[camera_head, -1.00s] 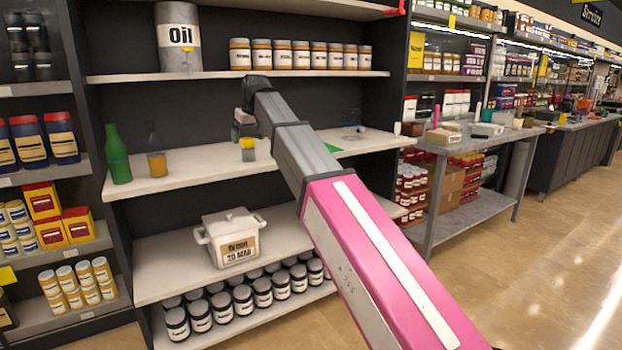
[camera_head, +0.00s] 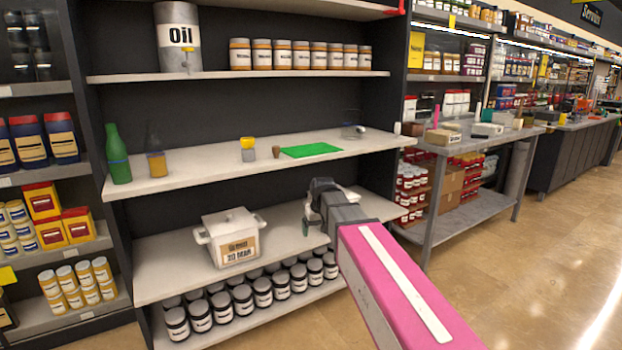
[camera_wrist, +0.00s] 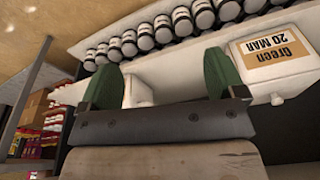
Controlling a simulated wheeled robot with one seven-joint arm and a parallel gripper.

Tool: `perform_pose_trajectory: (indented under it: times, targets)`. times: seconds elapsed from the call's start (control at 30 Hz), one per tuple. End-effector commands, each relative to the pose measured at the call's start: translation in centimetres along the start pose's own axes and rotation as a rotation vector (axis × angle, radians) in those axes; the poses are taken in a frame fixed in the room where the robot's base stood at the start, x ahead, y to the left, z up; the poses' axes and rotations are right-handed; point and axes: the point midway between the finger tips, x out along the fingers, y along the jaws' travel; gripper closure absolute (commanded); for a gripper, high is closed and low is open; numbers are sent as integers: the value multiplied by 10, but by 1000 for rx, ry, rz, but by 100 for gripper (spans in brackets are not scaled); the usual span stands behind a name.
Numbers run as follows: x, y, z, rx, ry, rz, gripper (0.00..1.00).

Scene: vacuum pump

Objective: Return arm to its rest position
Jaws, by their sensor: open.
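My arm reaches in from the lower right of the head view, with its pink link in front and the grey links beyond. My gripper is at the arm's far end, before the lower shelf (camera_head: 180,280), largely hidden behind my wrist. In the wrist view my gripper (camera_wrist: 158,85) shows two green fingers spread apart, with nothing held between them. A white object on the lower shelf shows between and behind the fingers. The white lidded pot (camera_head: 232,238) with an orange label stands left of my gripper, apart from it; it also shows in the wrist view (camera_wrist: 275,60).
The middle shelf (camera_head: 210,172) holds a green bottle (camera_head: 117,155), an amber flask (camera_head: 157,163), a yellow-topped item (camera_head: 248,150), a small brown piece (camera_head: 276,152) and a green mat (camera_head: 311,150). Several dark jars (camera_head: 262,292) line the bottom. A grey table (camera_head: 470,143) stands right; floor beyond is clear.

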Motion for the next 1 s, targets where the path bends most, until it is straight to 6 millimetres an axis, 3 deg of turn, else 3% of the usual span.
perform_pose_trajectory:
  times: [0.03,0.3,0.5,0.6,0.8,1.0]
  targets:
    - [16,13,25,27,-17,5,11]
    - [84,66,124,153,-88,29,11]
    - [120,92,197,240,-138,44,11]
    - [131,100,224,271,-156,49,11]
    - [142,108,250,303,-173,54,11]
    - [142,108,251,306,-173,54,11]
